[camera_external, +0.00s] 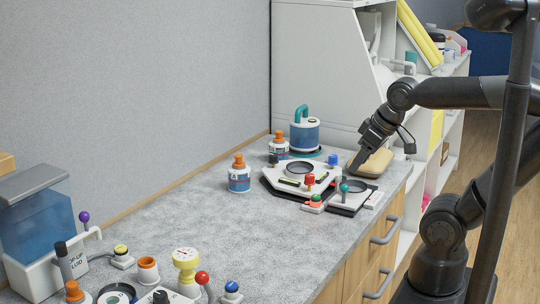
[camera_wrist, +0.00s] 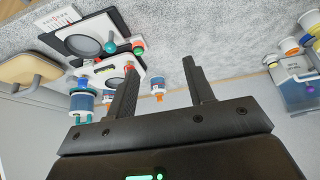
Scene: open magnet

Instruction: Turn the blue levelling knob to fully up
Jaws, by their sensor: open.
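The blue knob (camera_external: 332,160) stands at the back right of a white levelling plate (camera_external: 285,183) on the counter. It looks small and its exact setting cannot be read. My gripper (camera_external: 355,165) is in the air to the right of the knob, tilted down and apart from it, in front of a tan pad. In the wrist view my gripper (camera_wrist: 160,68) is open, with nothing between its two fingers. There the left finger partly covers the plate area, and I cannot clearly pick out the blue knob.
A red knob (camera_external: 309,180), a green-and-orange button (camera_external: 316,199) and a teal ball lever (camera_external: 343,188) crowd the plates. The tan pad (camera_external: 372,162) is close to my gripper. The middle counter is clear.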

